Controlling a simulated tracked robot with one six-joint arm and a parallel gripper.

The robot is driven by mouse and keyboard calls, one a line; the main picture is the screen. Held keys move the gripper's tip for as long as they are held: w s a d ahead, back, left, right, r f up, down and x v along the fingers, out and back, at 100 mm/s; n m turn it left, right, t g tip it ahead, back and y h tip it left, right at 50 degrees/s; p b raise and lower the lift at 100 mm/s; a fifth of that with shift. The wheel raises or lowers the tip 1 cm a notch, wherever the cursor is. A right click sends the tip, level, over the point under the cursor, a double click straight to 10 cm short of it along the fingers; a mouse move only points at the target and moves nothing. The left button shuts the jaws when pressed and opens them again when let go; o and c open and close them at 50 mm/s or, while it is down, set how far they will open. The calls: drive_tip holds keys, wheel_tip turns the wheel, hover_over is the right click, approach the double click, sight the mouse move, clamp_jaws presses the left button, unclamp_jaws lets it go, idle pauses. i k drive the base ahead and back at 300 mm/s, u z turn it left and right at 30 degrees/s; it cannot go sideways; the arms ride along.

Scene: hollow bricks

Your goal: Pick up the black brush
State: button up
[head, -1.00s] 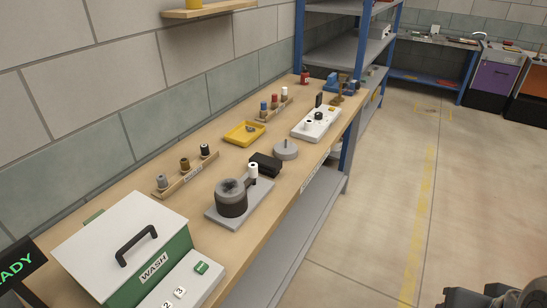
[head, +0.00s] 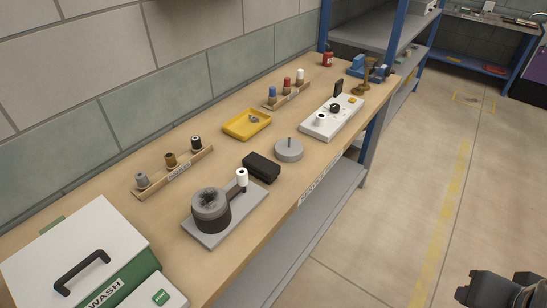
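A black oblong block (head: 261,167), which looks like the black brush, lies on the wooden bench in the head view. It sits between the grey round disc with a peg (head: 289,150) and the grey plate holding a dark cylinder (head: 211,210). Nothing covers it from above. Part of my dark grey gripper (head: 505,288) shows at the bottom right corner, over the floor and well apart from the bench. It is cut off by the frame edge, and its opening is unclear.
A white-handled crank (head: 242,178) stands close to the block's near side. A yellow tray (head: 247,124), a spool rack (head: 172,172), a white panel (head: 331,119) and a green-and-white wash box (head: 75,262) are also on the bench. The floor (head: 400,210) to the right is clear.

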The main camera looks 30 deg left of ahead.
sight(258, 166)
drive_tip(key=i, duration=2.5)
drive_tip(key=u, duration=2.8)
